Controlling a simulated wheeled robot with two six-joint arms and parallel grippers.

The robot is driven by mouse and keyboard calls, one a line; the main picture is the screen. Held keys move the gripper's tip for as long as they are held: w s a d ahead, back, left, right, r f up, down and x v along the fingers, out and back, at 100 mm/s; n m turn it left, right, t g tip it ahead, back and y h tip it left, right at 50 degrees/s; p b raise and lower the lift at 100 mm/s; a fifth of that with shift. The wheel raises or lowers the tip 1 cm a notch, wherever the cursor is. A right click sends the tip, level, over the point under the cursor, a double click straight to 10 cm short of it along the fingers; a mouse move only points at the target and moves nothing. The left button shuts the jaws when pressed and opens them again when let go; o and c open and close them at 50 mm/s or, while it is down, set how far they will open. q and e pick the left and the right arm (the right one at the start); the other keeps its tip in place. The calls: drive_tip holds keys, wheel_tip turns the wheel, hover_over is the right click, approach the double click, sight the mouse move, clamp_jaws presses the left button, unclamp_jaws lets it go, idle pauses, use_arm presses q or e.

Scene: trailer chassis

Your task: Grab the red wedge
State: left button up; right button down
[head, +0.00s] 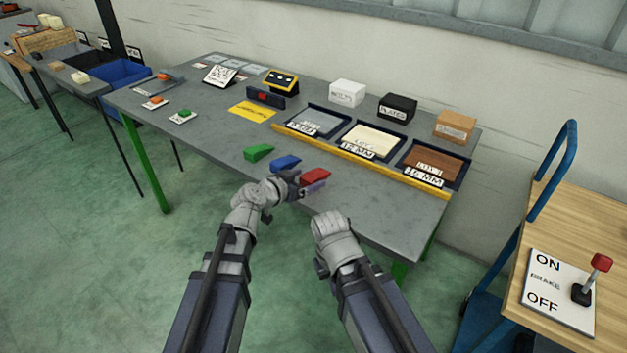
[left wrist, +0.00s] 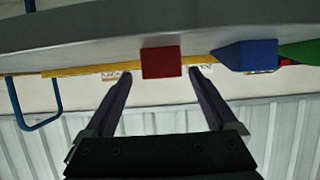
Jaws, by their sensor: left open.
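The red wedge (head: 316,175) lies on the grey table near its front edge, right of the blue wedge (head: 286,162) and the green wedge (head: 258,152). My left gripper (head: 303,185) is at the front edge, close to the red wedge and partly overlapping it in the head view. In the left wrist view the red wedge (left wrist: 161,62) shows between the two open fingertips, with the blue wedge (left wrist: 247,55) and green wedge (left wrist: 300,52) to the right. I cannot tell if a finger touches it. My right arm's end (head: 336,236) is in front of the table; its fingers are hidden.
Behind the wedges, a yellow strip (head: 360,168) borders labelled trays (head: 318,122) and small boxes (head: 347,93). A yellow card (head: 252,111) lies to the left. A cart with a brake lever (head: 590,278) stands at right. The table's front right is bare.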

sight(309, 177)
use_arm(q)
drive_tip(key=b+x, duration=0.1)
drive_tip(key=x, duration=0.3)
drive_tip(key=shift+w+f, duration=0.1)
drive_tip(key=shift+w, duration=0.15)
clamp_jaws()
idle(0.4)
